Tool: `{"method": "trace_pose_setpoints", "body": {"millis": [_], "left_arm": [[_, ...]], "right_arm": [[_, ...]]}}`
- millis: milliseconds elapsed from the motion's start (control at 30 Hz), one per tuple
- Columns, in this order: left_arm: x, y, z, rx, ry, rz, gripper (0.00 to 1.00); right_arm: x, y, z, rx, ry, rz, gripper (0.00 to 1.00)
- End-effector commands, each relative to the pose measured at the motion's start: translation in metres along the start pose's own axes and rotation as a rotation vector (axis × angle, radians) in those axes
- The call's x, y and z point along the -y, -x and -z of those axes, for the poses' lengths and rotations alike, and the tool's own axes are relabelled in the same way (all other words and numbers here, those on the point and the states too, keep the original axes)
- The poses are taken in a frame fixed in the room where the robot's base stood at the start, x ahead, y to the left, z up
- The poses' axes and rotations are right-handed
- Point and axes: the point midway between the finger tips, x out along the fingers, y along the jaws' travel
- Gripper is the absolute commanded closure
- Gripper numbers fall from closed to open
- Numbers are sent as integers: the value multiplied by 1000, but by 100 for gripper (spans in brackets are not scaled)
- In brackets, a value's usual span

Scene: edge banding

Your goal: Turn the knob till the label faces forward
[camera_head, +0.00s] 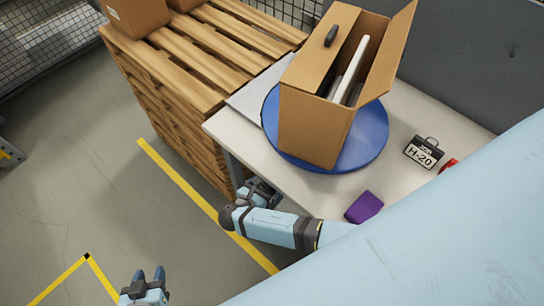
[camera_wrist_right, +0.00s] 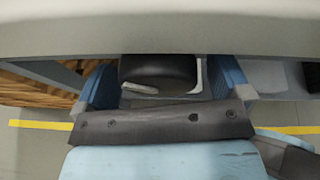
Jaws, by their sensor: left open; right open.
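A tall open cardboard box (camera_head: 314,130) stands on a blue round turntable (camera_head: 368,150) on a light table. No label shows on the box's visible sides. My right gripper (camera_head: 263,190) is at the table's near edge, low beside it. In the right wrist view its open fingers (camera_wrist_right: 163,88) stand either side of a dark rounded piece (camera_wrist_right: 158,70) under the table edge. I cannot tell if this is the knob or whether the fingers touch it. My left gripper (camera_head: 148,275) is open and empty above the floor at the bottom left.
A black weight marked H-20 (camera_head: 424,152), a red item (camera_head: 448,165) and a purple block (camera_head: 364,206) lie on the table (camera_head: 300,190). Stacked wooden pallets (camera_head: 195,65) carrying cartons (camera_head: 136,14) adjoin it at the left. The floor with yellow lines is clear at the lower left.

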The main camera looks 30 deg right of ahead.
Motion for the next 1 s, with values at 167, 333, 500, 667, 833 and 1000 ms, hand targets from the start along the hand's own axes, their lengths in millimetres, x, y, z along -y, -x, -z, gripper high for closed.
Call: {"method": "trace_pose_setpoints", "body": {"millis": [167, 333, 500, 667, 833, 1000], "left_arm": [[-2, -1, -2, 0, 0, -4, 57], [-1, -1, -2, -1, -3, -4, 57], [1, 0, -2, 0, -5, -1, 57], [2, -1, -2, -1, -5, 0, 57], [2, 1, 0, -1, -5, 1, 57], [2, 4, 5, -3, -5, 2, 57]], "right_arm": [[0, 2, 3, -1, 0, -1, 4], [0, 2, 3, -1, 0, -1, 4], [0, 2, 3, -1, 0, -1, 25], [0, 2, 3, -1, 0, -1, 53], [0, 2, 2, 4, -41, -17, 53], [0, 2, 1, 23, -218, -88, 52]]}}
